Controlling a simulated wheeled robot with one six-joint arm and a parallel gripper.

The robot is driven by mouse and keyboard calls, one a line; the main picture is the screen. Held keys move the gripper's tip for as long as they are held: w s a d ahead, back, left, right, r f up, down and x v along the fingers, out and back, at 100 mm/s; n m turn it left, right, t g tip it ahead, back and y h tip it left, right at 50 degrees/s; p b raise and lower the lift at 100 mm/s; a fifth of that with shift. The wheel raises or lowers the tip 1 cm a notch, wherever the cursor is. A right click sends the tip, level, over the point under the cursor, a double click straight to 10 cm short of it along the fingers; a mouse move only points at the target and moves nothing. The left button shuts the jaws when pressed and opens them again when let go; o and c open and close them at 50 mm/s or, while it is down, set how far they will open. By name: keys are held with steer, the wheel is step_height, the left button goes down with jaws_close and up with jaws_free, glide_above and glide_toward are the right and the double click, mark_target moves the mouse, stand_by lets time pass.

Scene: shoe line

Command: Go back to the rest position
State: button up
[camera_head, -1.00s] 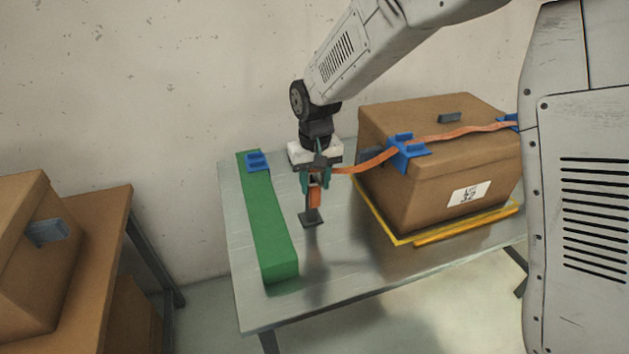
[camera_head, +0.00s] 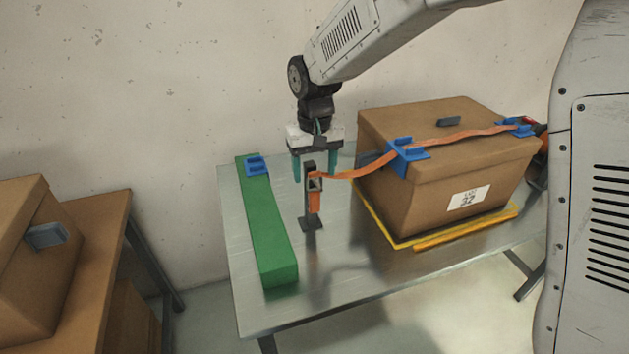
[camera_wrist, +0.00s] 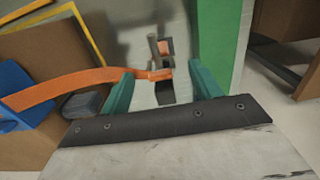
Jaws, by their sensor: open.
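My gripper (camera_head: 315,168) is open and empty above the metal table, with its two teal fingers spread apart. In the head view it is just behind and above a dark upright post (camera_head: 310,197) on a small foot. An orange strap (camera_head: 350,172) runs from the top of this post to a cardboard box (camera_head: 430,205) and over its lid, and its short end hangs down at the post. In the wrist view the post (camera_wrist: 153,46) and the strap (camera_wrist: 60,92) show beyond the fingers (camera_wrist: 162,88).
The box stands in a yellow frame (camera_head: 465,228) on the metal table (camera_head: 350,300), with blue clips (camera_head: 407,153) on its lid edges. A green block (camera_head: 268,225) carrying a blue clip (camera_head: 256,166) lies left. Another box (camera_head: 25,285) sits on a brown table at far left.

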step_height(320, 180, up, 2)
steer(key=shift+r, duration=0.1)
steer(key=shift+s+d+r, duration=0.1)
steer(key=shift+s, duration=0.2)
steer(key=s+d+r+m, duration=0.1)
steer(key=s+d+r, duration=0.3)
steer(key=s+d, duration=0.7)
steer(key=s+d+r+m+t, duration=0.1)
steer(key=s+d+r, duration=0.4)
steer(key=s+d, duration=0.7)
steer(key=s+m, duration=0.1)
steer(key=s, duration=0.6)
steer(key=shift+d+r, duration=0.15)
steer(key=shift+d, duration=0.15)
